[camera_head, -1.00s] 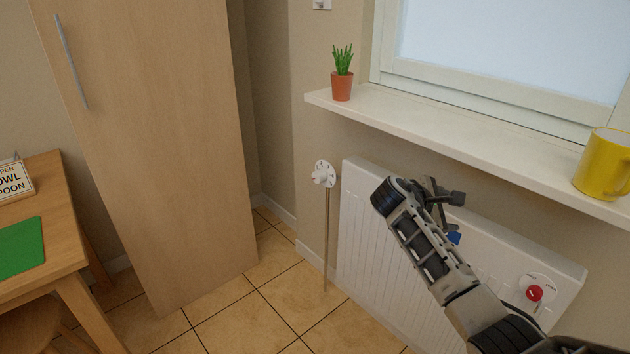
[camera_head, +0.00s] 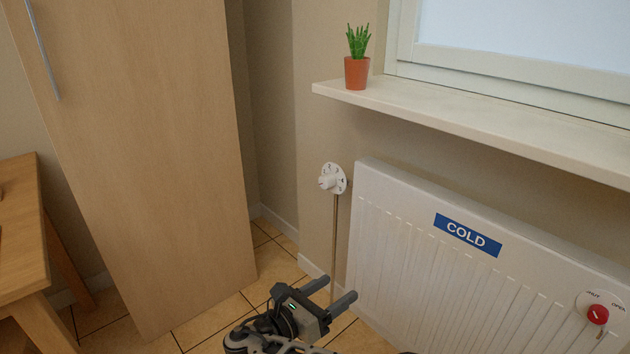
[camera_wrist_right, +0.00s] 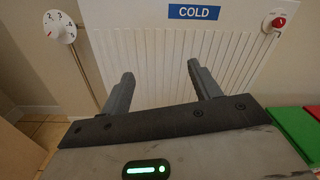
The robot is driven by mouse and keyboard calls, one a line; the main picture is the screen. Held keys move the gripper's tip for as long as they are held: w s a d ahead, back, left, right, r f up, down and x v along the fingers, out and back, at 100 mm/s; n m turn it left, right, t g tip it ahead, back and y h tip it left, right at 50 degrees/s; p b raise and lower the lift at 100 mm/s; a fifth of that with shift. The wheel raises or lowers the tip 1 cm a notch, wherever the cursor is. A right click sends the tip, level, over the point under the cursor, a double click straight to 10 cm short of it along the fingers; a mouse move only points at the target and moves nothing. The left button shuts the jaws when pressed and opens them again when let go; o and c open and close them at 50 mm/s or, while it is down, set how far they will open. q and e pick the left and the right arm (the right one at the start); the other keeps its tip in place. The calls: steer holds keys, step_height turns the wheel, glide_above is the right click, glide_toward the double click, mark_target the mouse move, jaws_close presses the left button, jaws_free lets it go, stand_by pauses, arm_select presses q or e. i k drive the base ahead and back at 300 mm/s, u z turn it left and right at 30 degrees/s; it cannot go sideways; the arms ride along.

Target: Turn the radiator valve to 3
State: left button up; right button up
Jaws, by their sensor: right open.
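The radiator valve (camera_head: 329,181) is a white knob on a round numbered dial, on top of a thin copper pipe left of the radiator. It also shows at the upper left of the right wrist view (camera_wrist_right: 58,28), where numbers and a red mark are visible. The white radiator (camera_head: 400,240) carries a blue COLD label (camera_head: 467,235). My right gripper (camera_head: 329,291) is open and empty, low in front of the radiator and below the valve, apart from it. In the right wrist view its fingers (camera_wrist_right: 164,92) are spread, with the radiator behind. My left gripper is out of view.
A red knob (camera_head: 597,314) with an OPEN marking sits at the radiator's right end. The windowsill (camera_head: 450,118) with a potted plant (camera_head: 357,72) overhangs above. A tall wooden cabinet (camera_head: 150,150) stands left, beside a table (camera_head: 22,230). Tiled floor is clear between.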

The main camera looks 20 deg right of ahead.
mark_target(327, 181)
steer(key=i, duration=1.15)
